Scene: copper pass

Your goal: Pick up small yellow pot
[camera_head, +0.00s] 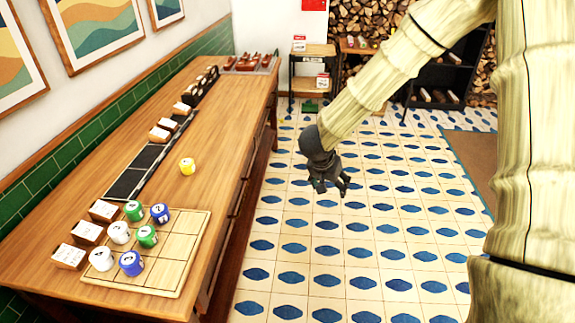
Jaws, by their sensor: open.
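The small yellow pot (187,166) stands upright on the wooden counter (215,130), near the middle of its length. It stands apart from the other pots, with bare wood around it. My gripper (331,187) hangs over the tiled floor, to the right of the counter and well clear of the pot. Its fingers point down and are open, with nothing between them.
A wooden board (180,254) at the counter's near end holds several white, green and blue pots. Label blocks (103,211) and a dark slotted strip (140,168) line the wall side. The floor beside the counter is clear.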

